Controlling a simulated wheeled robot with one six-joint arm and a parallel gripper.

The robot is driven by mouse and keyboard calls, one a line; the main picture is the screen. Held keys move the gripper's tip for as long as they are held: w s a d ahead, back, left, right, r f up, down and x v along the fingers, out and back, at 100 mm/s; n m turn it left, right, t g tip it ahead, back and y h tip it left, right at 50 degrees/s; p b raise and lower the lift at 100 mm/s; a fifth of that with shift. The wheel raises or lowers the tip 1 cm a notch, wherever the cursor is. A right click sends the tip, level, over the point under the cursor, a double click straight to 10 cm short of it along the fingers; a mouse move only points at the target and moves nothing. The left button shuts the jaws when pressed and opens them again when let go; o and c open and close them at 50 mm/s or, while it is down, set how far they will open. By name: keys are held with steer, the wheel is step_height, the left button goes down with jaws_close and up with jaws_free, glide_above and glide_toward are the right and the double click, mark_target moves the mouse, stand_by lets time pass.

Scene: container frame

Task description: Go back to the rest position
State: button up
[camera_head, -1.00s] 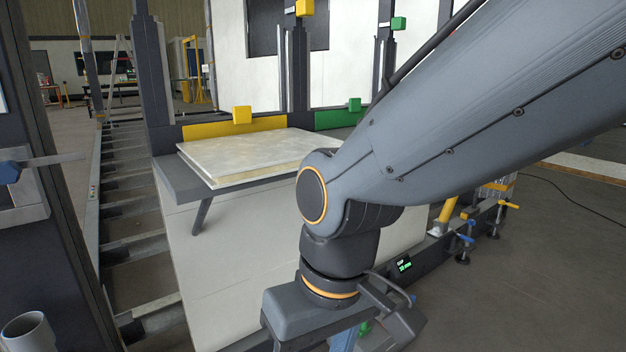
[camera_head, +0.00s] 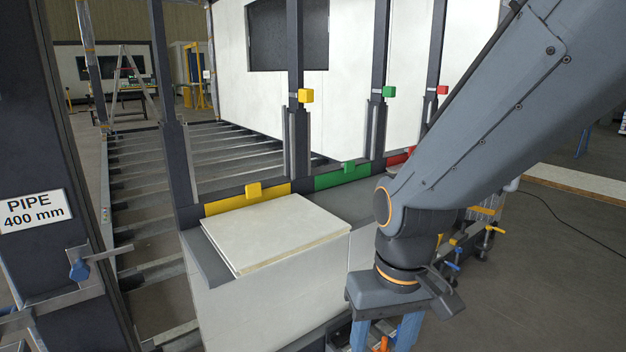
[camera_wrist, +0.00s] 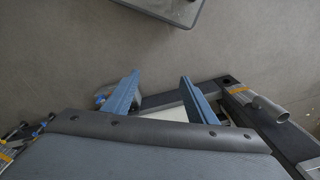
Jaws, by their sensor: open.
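A pale panel (camera_head: 277,229) lies on the ledge by the yellow-marked bay (camera_head: 228,204). Green (camera_head: 340,177) and red bays follow to the right. A post with a "PIPE 400 mm" sign (camera_head: 35,211) stands at the left. Floor (camera_head: 545,260) at the right is mostly open.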

steer(key=s+d+r+m+p, duration=0.2)
steer(key=d+r+p, duration=0.6)
steer(key=r+p, duration=0.2)
steer(key=shift+s+d+r+h+p, duration=0.15)
steer(key=shift+d+r+h+p, duration=0.2)
steer(key=shift+p, duration=1)
